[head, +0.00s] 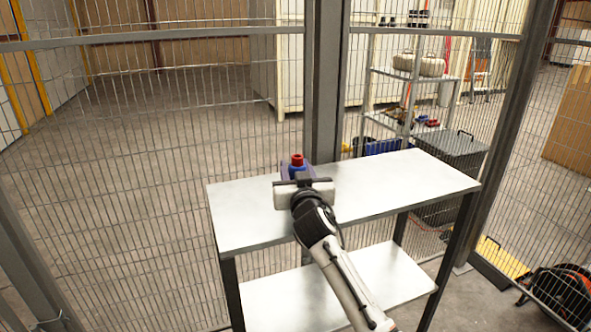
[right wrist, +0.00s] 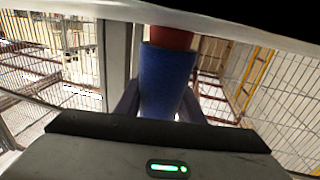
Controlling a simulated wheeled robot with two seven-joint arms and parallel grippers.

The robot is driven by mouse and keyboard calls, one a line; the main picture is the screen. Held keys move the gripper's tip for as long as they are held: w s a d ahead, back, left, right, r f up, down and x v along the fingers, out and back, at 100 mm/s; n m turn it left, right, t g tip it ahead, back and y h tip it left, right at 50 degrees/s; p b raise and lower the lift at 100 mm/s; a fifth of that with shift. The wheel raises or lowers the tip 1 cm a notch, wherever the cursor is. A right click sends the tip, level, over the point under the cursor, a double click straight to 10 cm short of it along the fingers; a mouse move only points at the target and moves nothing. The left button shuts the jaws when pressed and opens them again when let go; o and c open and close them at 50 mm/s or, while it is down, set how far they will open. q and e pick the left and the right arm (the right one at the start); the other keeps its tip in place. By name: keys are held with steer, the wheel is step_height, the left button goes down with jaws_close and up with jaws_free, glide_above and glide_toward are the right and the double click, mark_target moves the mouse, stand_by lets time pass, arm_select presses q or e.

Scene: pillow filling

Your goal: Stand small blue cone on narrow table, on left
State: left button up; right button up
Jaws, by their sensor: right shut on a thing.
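The small blue cone (right wrist: 165,80) is between the two fingers of my right gripper (right wrist: 160,108) in the right wrist view, with a red piece (right wrist: 170,38) at its end. In the head view the red top (head: 297,159) shows above the blue part, just beyond my right gripper (head: 298,173), which is shut on the cone. They are over the back edge of the narrow table (head: 400,184), left of its middle. My gripper hides the cone's lower part, so I cannot tell whether it touches the tabletop. My left gripper is not in view.
The tabletop is bare to both sides of my arm. A lower shelf (head: 285,300) is empty. A wire fence with a grey post (head: 326,90) stands right behind the table. A dark bin (head: 455,152) and a shelf rack (head: 410,85) are beyond the fence.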

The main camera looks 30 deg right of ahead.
steer(key=o, duration=1.1)
steer(key=shift+o, duration=0.2)
steer(key=v, duration=1.2)
